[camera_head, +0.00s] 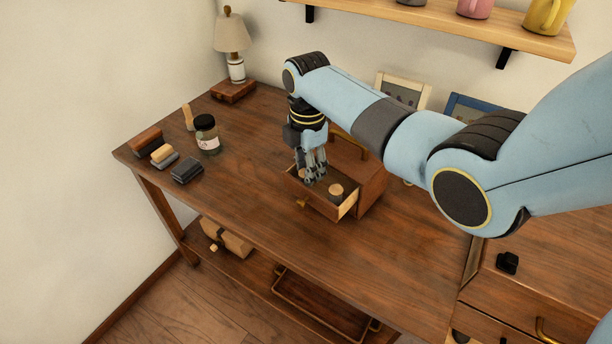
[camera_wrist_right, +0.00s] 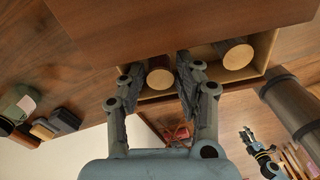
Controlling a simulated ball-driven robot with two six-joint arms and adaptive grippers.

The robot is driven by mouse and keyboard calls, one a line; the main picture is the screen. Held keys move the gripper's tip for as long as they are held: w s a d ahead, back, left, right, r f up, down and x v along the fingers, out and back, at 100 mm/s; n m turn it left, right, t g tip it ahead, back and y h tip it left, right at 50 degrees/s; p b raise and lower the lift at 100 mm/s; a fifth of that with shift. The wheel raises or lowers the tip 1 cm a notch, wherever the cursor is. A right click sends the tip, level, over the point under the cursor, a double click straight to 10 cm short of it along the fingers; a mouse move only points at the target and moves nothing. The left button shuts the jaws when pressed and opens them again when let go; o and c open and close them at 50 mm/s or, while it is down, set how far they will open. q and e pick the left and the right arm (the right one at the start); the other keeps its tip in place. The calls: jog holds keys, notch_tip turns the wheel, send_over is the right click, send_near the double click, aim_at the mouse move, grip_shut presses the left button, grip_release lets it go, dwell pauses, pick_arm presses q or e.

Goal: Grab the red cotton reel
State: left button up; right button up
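The drawer (camera_head: 318,205) of a small wooden box on the desk is pulled out. In the right wrist view a dark red reel (camera_wrist_right: 159,66) with a pale wooden end lies in the open drawer (camera_wrist_right: 205,52). My right gripper (camera_head: 314,177) reaches down into the drawer. Its fingers (camera_wrist_right: 160,72) stand on both sides of the red reel, with a gap visible, so it looks open. A second, brown reel (camera_wrist_right: 237,54) lies beside it; in the head view a reel (camera_head: 336,190) shows right of the fingers.
A lamp (camera_head: 233,45) stands at the back. The desk front is clear. A shelf (camera_head: 450,22) with mugs hangs above.

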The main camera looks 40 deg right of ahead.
jog(key=shift+f, duration=0.6)
jog(key=c, duration=0.4)
jog(key=shift+r, duration=0.2)
